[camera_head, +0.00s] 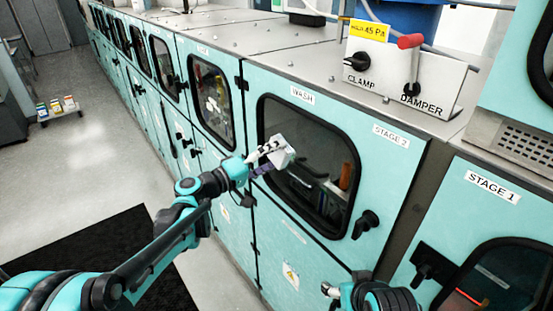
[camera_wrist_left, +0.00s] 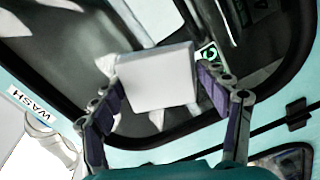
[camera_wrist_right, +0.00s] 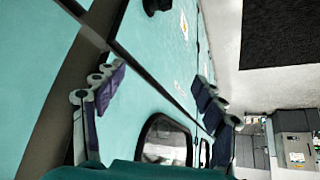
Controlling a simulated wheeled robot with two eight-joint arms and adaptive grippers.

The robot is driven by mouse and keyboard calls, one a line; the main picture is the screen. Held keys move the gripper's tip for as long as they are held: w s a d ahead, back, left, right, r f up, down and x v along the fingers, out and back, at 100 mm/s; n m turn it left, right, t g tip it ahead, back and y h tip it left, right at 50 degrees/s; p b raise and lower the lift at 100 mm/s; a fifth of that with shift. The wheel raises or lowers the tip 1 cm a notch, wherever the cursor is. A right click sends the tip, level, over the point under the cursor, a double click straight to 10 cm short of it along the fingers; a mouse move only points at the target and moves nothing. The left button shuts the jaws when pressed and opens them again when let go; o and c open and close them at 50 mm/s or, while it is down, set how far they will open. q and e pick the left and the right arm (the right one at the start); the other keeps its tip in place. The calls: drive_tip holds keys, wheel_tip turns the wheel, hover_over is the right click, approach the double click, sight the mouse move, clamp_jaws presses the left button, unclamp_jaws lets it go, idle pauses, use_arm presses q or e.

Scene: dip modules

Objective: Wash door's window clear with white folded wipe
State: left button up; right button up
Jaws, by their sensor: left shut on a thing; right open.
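The door marked WASH (camera_head: 302,95) is teal with a dark, rounded window (camera_head: 318,145) in a black frame. My left gripper (camera_head: 270,155) is shut on the white folded wipe (camera_head: 283,151) and holds it in front of the left part of the window. In the left wrist view the wipe (camera_wrist_left: 157,78) sits between the two fingers, with the dark glass behind it; I cannot tell whether it touches the glass. Pale streaks show on the glass around it. My right gripper (camera_wrist_right: 155,88) is open and empty, low in front of the teal panels. In the head view its fingertips are partly hidden.
A black door handle (camera_head: 366,223) sticks out at the window's lower right. The STAGE 1 unit (camera_head: 492,187) stands at the right. Clamp and damper levers (camera_head: 405,75) stand on the grey top. Grey floor and a black mat (camera_head: 110,255) lie at the left.

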use_arm(q)
drive_tip(key=shift+s, duration=0.1)
drive_tip(key=shift+v, duration=3)
drive_tip(key=v, duration=0.3)
